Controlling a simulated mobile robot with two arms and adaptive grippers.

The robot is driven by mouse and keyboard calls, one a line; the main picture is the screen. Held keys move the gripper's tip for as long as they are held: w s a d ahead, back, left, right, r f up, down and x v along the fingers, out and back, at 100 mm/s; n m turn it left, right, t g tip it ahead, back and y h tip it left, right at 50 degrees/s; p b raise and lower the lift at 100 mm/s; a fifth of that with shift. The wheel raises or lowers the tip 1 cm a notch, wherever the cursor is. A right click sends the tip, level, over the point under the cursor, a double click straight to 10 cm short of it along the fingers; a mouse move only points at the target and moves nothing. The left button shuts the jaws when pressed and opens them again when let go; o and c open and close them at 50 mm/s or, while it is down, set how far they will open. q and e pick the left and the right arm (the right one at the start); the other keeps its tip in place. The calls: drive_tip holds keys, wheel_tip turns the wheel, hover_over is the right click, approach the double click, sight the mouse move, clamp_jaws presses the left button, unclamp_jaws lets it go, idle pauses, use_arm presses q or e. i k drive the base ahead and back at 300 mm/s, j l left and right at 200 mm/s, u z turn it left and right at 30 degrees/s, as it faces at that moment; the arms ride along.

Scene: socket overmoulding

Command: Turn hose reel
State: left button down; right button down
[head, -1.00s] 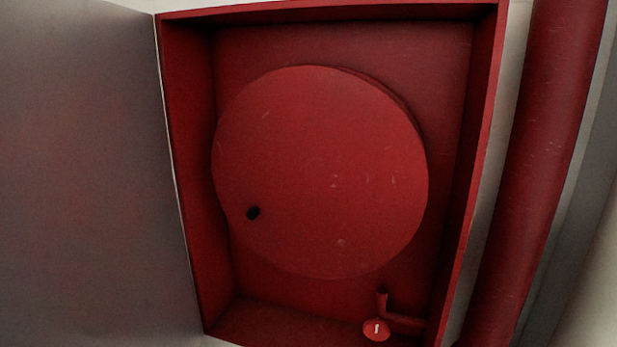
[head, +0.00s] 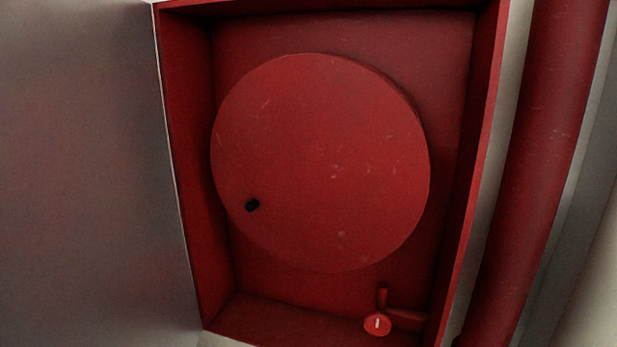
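The hose reel (head: 325,155) is a large red disc inside an open red cabinet (head: 487,130). A small black knob or hole (head: 253,205) sits near the disc's lower left edge; I cannot tell which it is. No hose shows on the disc's front face. Neither of my grippers is in the head view.
A grey door panel (head: 85,170) stands open along the left side of the cabinet. A red valve (head: 378,324) with a short pipe is at the cabinet's lower right. A thick red pipe (head: 545,150) runs upright to the right of the cabinet.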

sight(322, 161)
drive_tip(key=k+j+u, duration=0.1)
drive_tip(key=j+u, duration=0.25)
drive_tip(key=k+j+u, duration=0.1)
drive_tip(key=u, duration=0.25)
drive_tip(key=j+u, duration=0.35)
drive_tip(key=k+l, duration=0.05)
